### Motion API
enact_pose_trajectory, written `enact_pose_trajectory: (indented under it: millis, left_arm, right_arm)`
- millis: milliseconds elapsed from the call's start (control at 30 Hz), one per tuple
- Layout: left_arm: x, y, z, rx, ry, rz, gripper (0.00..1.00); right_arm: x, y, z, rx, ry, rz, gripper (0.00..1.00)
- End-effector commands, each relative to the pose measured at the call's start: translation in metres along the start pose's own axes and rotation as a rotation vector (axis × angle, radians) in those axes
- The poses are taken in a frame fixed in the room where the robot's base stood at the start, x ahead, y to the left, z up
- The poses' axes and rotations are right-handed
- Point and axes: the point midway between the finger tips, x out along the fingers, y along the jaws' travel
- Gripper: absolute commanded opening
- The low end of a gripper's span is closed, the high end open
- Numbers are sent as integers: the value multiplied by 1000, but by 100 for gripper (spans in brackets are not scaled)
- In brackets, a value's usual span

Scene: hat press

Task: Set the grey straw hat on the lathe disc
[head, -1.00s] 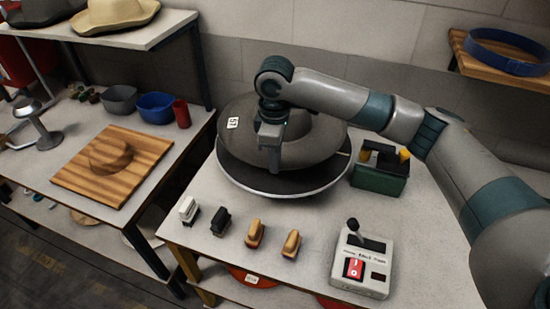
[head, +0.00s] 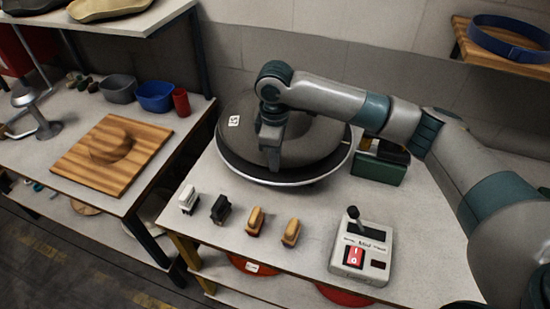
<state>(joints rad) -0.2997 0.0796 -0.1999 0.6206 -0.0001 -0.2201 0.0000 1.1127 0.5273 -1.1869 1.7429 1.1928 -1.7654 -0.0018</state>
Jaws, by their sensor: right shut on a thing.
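The grey straw hat (head: 318,137) has a small white number tag on its left side. It is over the lathe disc (head: 290,183), a dark round plate with a pale rim, and covers most of it. A crescent of the disc shows along the front and right. My right gripper (head: 271,160) comes down from above and is shut on the hat, at its front part. The hat looks nearly level and very close to the disc; I cannot tell whether it touches all round. My left gripper is not in view.
A control box (head: 362,247) with a lever and red switch stands front right. A green box (head: 378,166) is right of the disc. Several brushes (head: 255,220) line the front. A wooden board (head: 112,155) lies on the left table. Bare tabletop lies between disc and control box.

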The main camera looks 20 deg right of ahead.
Motion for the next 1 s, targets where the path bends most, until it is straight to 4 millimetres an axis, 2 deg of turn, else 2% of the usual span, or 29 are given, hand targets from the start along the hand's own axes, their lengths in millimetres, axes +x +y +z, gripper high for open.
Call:
enact_pose_trajectory:
  millis: [967,1000]
  left_arm:
    - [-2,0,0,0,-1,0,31]
    - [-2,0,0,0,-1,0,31]
  right_arm:
    - [8,0,0,0,1,0,0]
    - [8,0,0,0,1,0,11]
